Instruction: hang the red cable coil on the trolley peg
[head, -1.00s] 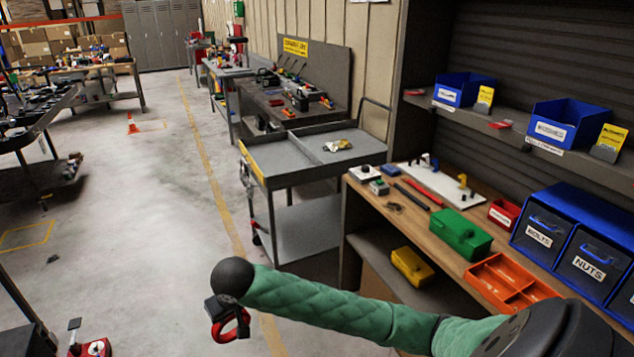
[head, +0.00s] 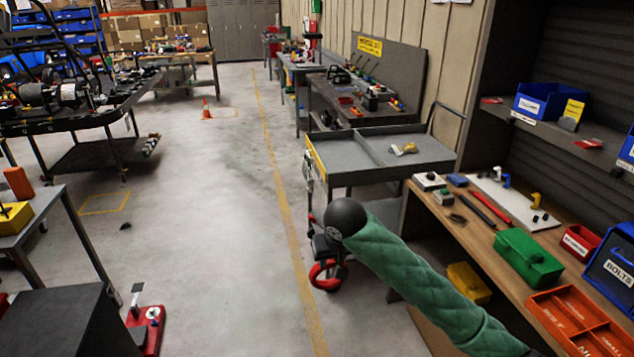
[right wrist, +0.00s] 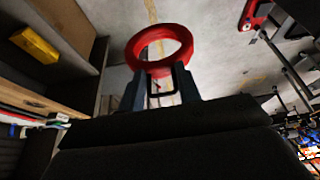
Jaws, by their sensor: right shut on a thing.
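The red cable coil (head: 315,276) hangs below my right gripper (head: 328,258), just left of the grey trolley (head: 362,177) in the head view. In the right wrist view the coil (right wrist: 136,50) is a red ring at the tips of my right gripper (right wrist: 160,85), whose two fingers are shut on its near side. In the head view my forearm's dark end partly hides the gripper and the trolley's lower part. Small fittings (head: 308,170) show on the trolley's left end, but I cannot make out which is the peg. My left gripper is not in view.
The wooden workbench (head: 474,228) with a green box (head: 529,258) stands close on the right, beside my arm. A grey cabinet (head: 62,320) and a red floor device (head: 150,325) are at lower left.

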